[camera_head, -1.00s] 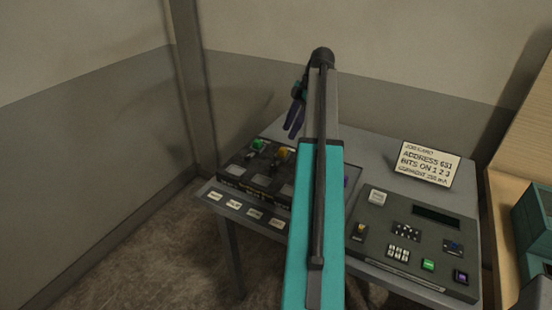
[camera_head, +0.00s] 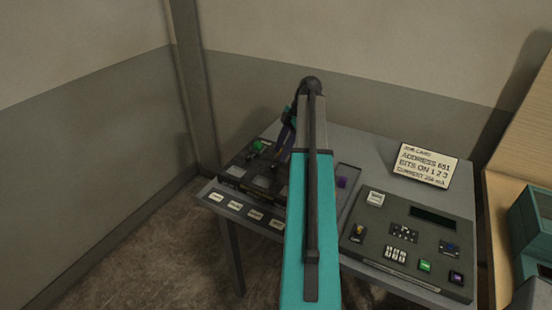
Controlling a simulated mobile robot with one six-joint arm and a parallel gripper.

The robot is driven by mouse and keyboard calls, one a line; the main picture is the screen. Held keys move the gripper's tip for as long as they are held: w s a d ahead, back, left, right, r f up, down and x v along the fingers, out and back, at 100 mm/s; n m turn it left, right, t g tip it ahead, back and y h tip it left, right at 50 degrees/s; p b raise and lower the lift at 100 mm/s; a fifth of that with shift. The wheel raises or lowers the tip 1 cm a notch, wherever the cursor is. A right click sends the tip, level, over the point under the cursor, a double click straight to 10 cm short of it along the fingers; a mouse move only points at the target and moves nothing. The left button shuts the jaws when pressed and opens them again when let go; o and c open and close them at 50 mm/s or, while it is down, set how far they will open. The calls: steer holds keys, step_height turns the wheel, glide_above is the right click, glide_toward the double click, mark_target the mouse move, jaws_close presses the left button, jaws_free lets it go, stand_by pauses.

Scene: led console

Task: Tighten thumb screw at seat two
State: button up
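The dark seat panel (camera_head: 232,172) lies on the left of the grey table, with a row of pale label plates (camera_head: 235,205) along the front strip. A green knob (camera_head: 258,146) stands at its back left. The yellow knob beside it is hidden behind my gripper and arm. My gripper (camera_head: 281,148) is low over the back of the panel, right of the green knob, fingers pointing down. The fingers are small, dark and partly hidden, so I cannot tell their opening or any contact. The label writing is too small to read, so I cannot tell which seat is two.
A control box (camera_head: 410,236) with display, keypad and buttons stands at the right. A card (camera_head: 427,165) reads "ADDRESS 651, BITS ON 1 2 3". A purple piece (camera_head: 342,183) lies in a shallow tray right of my arm. A teal case (camera_head: 535,225) is on a wooden bench at far right.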

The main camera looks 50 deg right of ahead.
mark_target(274, 165)
steer(key=shift+p+x, duration=0.8)
steer(key=shift+x, duration=1.95)
jaws_close()
